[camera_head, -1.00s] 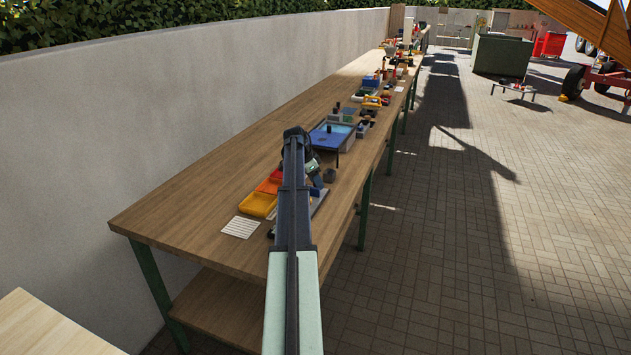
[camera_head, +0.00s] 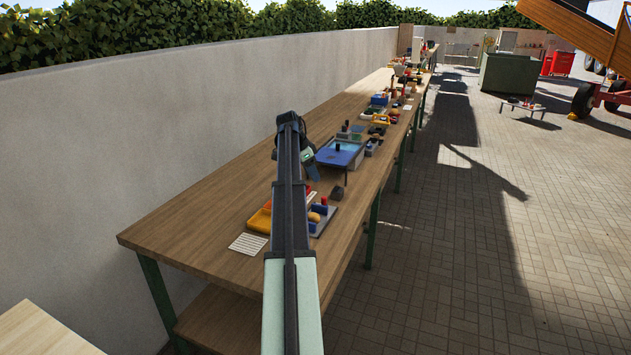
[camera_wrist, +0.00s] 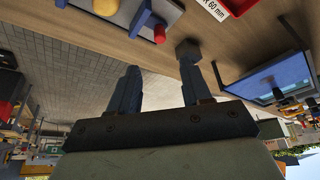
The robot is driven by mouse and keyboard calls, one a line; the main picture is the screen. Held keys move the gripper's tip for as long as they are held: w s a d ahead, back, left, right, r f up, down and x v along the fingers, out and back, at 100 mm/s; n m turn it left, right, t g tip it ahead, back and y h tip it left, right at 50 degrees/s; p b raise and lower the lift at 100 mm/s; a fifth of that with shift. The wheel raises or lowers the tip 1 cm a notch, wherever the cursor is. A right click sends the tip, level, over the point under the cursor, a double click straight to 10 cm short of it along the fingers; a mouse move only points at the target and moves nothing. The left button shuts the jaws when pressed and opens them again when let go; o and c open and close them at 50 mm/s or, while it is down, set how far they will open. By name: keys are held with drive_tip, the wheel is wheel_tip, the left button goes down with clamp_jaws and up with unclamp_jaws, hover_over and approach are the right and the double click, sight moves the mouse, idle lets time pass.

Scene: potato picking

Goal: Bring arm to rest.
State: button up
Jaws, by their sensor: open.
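My arm (camera_head: 290,200) stretches forward over the near part of the long wooden bench (camera_head: 200,220). My gripper (camera_wrist: 160,70) shows in the wrist view with its two fingers apart and nothing held between them. In the head view the gripper end (camera_head: 308,160) is partly hidden behind the arm's dark link. A small grey block shape (camera_wrist: 187,49) lines up with one fingertip in the wrist view; I cannot tell whether they touch.
A concrete wall (camera_head: 130,140) runs along the left. Paved floor (camera_head: 480,260) on the right is mostly open.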

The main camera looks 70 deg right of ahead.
drive_tip(key=shift+w+a+r, duration=0.15)
drive_tip(key=shift+r, duration=0.3)
idle(0.3)
